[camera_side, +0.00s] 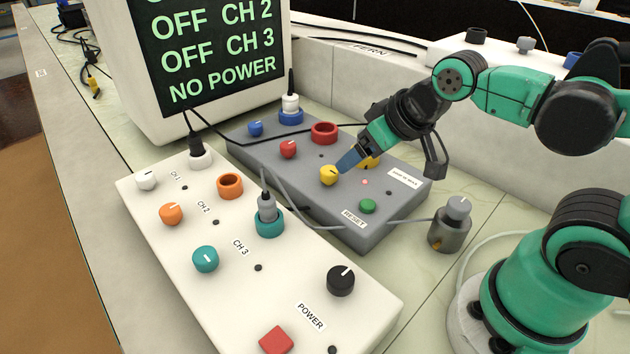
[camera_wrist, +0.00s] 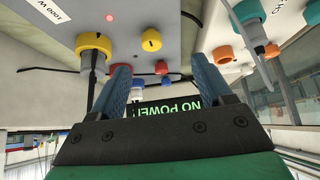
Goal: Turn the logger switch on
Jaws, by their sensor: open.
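The white box (camera_side: 290,255) in front carries the labels CH 1, CH 2, CH 3 and POWER. By POWER sit a black knob (camera_side: 341,281) with a white mark and a red square button (camera_side: 276,341); no label reads "logger", so I cannot tell which is its switch. The monitor (camera_side: 212,50) reads OFF CH 2, OFF CH 3 and NO POWER. My gripper (camera_side: 347,161) is over the grey box, its blue fingertips close to a yellow knob (camera_side: 328,175). In the wrist view, my gripper (camera_wrist: 163,75) is open and empty, with that yellow knob (camera_wrist: 151,40) ahead between the fingers.
The grey box (camera_side: 330,212) also carries a green RESET button (camera_side: 367,206), a red ring socket (camera_side: 324,133) and a small lit red lamp (camera_side: 364,182). A plug stands in the teal socket (camera_side: 270,222) with its cable looping. A metal cylinder (camera_side: 450,225) stands right of the boxes.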

